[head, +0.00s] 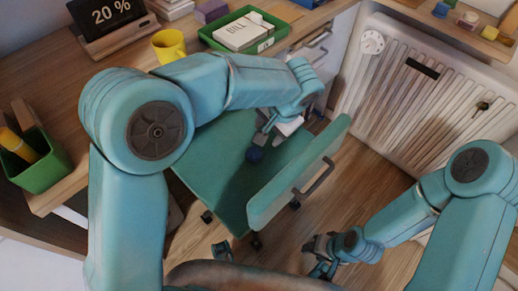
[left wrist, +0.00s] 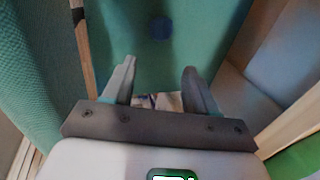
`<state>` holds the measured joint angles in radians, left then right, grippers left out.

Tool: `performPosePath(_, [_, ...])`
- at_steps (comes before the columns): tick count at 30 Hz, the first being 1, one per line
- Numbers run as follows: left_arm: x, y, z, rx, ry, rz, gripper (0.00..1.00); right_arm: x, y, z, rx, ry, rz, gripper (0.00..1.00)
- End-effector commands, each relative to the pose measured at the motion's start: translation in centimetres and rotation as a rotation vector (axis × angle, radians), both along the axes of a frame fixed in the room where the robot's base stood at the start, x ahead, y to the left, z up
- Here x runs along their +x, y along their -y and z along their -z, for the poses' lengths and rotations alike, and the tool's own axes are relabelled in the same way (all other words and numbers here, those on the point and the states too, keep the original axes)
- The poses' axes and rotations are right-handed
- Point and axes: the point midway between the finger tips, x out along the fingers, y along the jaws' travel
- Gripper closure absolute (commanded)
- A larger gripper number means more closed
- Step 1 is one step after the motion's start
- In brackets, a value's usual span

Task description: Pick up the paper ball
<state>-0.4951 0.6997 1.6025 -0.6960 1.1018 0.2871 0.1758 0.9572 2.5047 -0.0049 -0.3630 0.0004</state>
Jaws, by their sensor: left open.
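The wooden desk (head: 50,85) holds a yellow mug (head: 169,46), a green tray (head: 213,37) with papers, and a green box (head: 40,168). A white radiator (head: 410,85) stands at the right.

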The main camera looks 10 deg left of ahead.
Motion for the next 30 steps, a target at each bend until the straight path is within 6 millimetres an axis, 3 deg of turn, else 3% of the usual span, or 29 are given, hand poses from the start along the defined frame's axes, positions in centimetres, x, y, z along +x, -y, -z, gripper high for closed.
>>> performPosePath(12, [0.8,-2.5,8.6,0.001,-0.003,-0.001,0.43,0.3,0.3,3.2,-0.002,0.005,0.012,0.57])
performPosePath(23, [1.5,-3.3,11.6,0.001,-0.002,0.000,0.43,0.6,0.5,4.2,-0.004,0.009,0.023,0.57])
performPosePath(30, [2.4,-4.1,15.3,0.001,-0.003,-0.001,0.43,1.0,0.9,5.9,-0.007,0.017,0.037,0.57])
